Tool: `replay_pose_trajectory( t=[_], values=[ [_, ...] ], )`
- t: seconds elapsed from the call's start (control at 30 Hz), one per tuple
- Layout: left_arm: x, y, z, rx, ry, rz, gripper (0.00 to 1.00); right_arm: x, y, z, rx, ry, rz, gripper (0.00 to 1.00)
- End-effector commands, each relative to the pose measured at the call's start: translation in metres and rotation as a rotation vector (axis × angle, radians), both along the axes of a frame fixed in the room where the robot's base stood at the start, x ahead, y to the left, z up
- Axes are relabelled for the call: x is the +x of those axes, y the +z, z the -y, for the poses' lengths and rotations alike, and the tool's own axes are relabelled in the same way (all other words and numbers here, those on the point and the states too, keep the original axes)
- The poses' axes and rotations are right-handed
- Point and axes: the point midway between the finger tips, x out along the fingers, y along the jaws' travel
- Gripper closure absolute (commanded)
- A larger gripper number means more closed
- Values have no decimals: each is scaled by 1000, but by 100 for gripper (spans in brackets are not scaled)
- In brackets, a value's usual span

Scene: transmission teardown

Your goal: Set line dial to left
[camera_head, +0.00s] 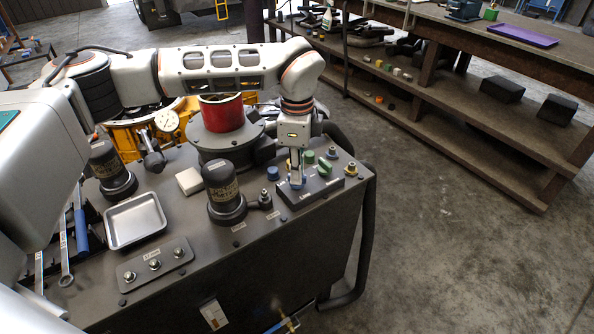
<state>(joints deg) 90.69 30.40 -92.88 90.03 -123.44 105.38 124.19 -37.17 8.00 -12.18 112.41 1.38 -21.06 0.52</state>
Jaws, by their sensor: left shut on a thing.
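A dark control box (340,184) with small white labels sits on the right end of the grey bench top. My left gripper (296,178) points down onto the left part of this box and is shut on a small knob there, which I take to be the line dial. The fingers cover most of it, so I cannot tell which way it points. My right gripper is not in view.
A blue cap (272,173) sits just left of the box. A black cylinder (224,190), a metal tray (134,220) and a red cylinder (222,113) stand on the bench (270,255). Wooden shelving (470,110) stands behind, across open floor.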

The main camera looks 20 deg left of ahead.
Motion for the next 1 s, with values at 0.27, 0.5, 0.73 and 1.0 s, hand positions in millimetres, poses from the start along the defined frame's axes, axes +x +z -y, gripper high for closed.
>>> replay_pose_trajectory(
  t=[0.27,0.5,0.73,1.0],
  values=[
    [1,2,0,-2,4,3,100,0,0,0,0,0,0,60],
    [1,1,0,-1,3,2,74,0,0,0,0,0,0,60],
    [1,2,0,-1,2,2,74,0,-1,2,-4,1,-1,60],
    [2,37,0,-1,3,6,74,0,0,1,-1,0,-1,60]
  ],
)
